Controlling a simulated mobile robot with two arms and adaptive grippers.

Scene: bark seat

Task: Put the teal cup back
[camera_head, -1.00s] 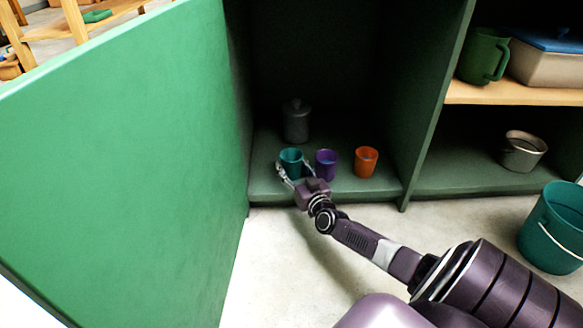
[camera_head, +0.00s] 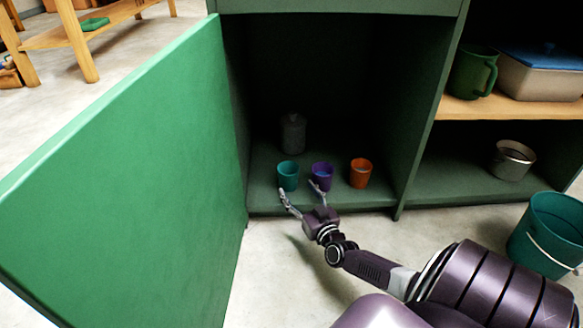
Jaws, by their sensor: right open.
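The teal cup (camera_head: 288,176) stands upright on the bottom board of the open green cupboard (camera_head: 330,200), at the left of a row of cups. A purple cup (camera_head: 322,174) stands just to its right, and an orange cup (camera_head: 360,173) farther right. My right gripper (camera_head: 301,190) is open and empty in front of the teal and purple cups, its fingers spread wide. The left fingertip is near the front of the teal cup, apart from it as far as I can see. The right fingertip overlaps the lower purple cup in the picture; I cannot tell whether they touch. My left gripper is not in view.
A grey lidded jar (camera_head: 293,133) stands behind the cups. The green door (camera_head: 125,180) hangs open on the left. To the right are a metal pot (camera_head: 512,160), a green mug (camera_head: 473,74), a lidded box (camera_head: 540,75) and a teal bucket (camera_head: 548,232) on the floor.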

